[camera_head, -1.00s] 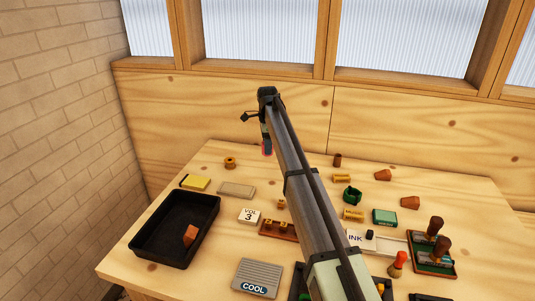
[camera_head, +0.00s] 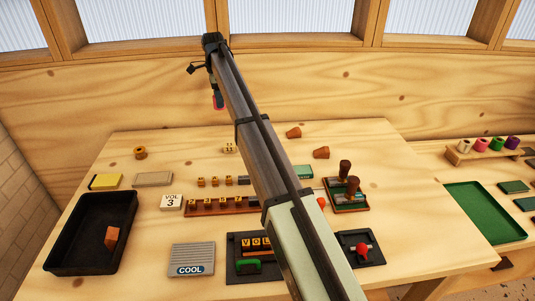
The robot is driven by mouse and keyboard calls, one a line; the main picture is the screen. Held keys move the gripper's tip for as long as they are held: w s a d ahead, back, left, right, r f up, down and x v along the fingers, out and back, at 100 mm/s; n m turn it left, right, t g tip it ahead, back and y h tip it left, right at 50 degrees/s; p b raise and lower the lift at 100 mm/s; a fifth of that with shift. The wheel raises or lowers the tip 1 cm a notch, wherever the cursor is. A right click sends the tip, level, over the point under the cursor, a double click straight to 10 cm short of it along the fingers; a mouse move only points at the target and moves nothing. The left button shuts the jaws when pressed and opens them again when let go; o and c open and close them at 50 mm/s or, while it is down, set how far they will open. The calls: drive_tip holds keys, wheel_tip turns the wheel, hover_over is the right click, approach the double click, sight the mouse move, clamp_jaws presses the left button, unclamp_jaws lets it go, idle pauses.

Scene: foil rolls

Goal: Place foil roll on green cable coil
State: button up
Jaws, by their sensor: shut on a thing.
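My gripper (camera_head: 218,92) hangs from the far end of my arm, high in front of the back wall. It is shut on a small pink-red thing (camera_head: 218,103), which looks like a foil roll and shows below the dark jaws. It is held in the air, apart from the table. The green cable coil does not show now; my arm covers the part of the table where it lies.
A black tray (camera_head: 64,262) with an orange block stands at left. Stamps (camera_head: 353,188) and two terracotta pots (camera_head: 321,153) lie right of my arm. A rack of coloured rolls (camera_head: 483,145) and a green tray (camera_head: 480,212) are on the right table.

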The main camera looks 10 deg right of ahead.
drive_tip(key=s+d+r+m, duration=0.1)
drive_tip(key=s+d+r, duration=0.1)
drive_tip(key=s+d, duration=1.25)
drive_tip(key=shift+s+d+f+n, duration=0.9)
drive_tip(key=shift+s+d+n, duration=0.3)
drive_tip(key=shift+s+n, duration=0.55)
drive_tip(key=shift+f, duration=4.75)
drive_tip(key=shift+f, duration=0.15)
drive_tip(key=o, duration=1.1)
drive_tip(key=shift+c, duration=0.2)
